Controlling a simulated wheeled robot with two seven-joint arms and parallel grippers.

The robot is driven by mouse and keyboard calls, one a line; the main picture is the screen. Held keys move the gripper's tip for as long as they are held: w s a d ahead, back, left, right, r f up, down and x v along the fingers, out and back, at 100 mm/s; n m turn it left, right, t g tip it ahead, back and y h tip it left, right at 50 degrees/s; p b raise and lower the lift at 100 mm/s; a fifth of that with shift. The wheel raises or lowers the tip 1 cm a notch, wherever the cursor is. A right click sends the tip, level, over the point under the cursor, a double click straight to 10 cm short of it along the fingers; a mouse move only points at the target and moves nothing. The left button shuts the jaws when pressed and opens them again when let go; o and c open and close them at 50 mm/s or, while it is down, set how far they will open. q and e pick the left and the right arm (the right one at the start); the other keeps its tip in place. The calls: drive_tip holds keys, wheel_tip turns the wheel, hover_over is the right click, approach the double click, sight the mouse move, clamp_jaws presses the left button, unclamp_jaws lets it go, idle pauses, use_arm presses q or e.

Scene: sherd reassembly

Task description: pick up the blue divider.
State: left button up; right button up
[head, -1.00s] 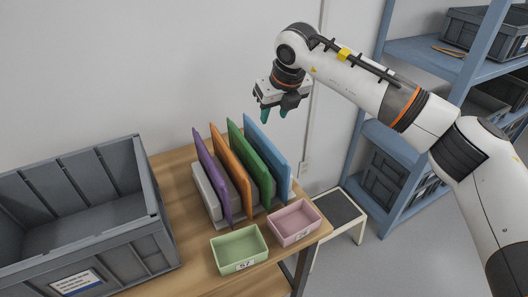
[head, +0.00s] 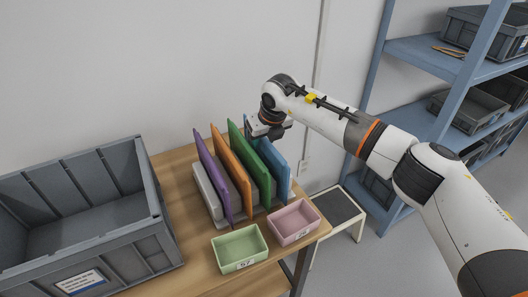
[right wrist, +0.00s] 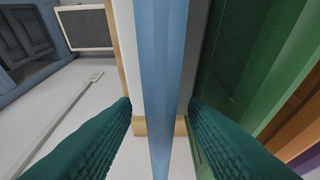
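The blue divider (head: 281,172) stands upright in the grey rack (head: 205,192), rightmost of the dividers in the head view. My right gripper (head: 266,138) is over its top edge, and its arm hides part of that edge. In the right wrist view the blue divider (right wrist: 160,70) runs between the two teal fingers of the right gripper (right wrist: 160,106). The fingers are apart, one on each side, with a narrow gap showing to the divider. My left gripper is not in view.
The green divider (head: 246,160) stands close beside the blue one, then the orange divider (head: 229,168) and the purple divider (head: 211,174). A green tray (head: 240,249) and a pink tray (head: 294,222) sit in front. A large grey crate (head: 150,235) stands left.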

clamp_jaws()
drive_tip(key=shift+r, duration=0.1)
wheel_tip(320, 180, up, 10)
drive_tip(key=shift+f+b, duration=0.1)
drive_tip(key=shift+b, duration=0.35)
